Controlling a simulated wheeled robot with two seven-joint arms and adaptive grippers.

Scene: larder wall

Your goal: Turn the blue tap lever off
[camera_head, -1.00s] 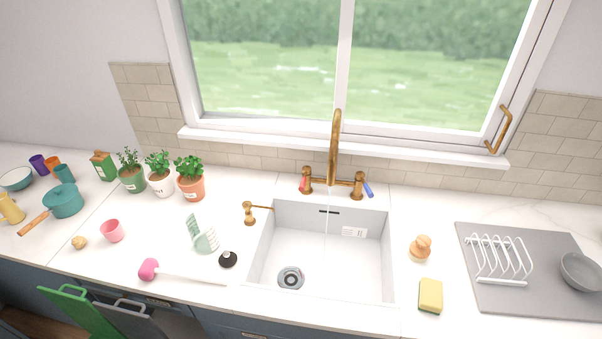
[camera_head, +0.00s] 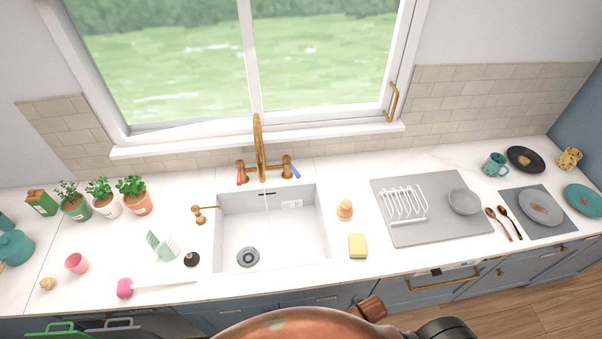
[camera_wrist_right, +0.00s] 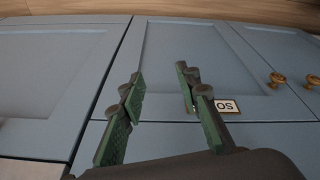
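The blue tap lever (camera_head: 295,172) is on the right side of the brass tap (camera_head: 259,150) behind the sink, angled outward and down to the right. The red lever (camera_head: 240,177) is on the tap's left side. A thin, faint stream of water shows below the spout. My right gripper (camera_wrist_right: 159,75) is open and empty in the right wrist view, with its green-padded fingers apart in front of blue cabinet fronts. It is well away from the tap, which that view does not show. My left gripper is not in view.
The white sink (camera_head: 222,230) is below the tap. A brass dispenser (camera_head: 199,214) stands left of it; a wooden-topped brush (camera_head: 345,209) and yellow sponge (camera_head: 358,245) lie right. A grey mat (camera_head: 430,229) carries a rack and bowl. The window sill (camera_head: 330,135) runs behind the tap.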

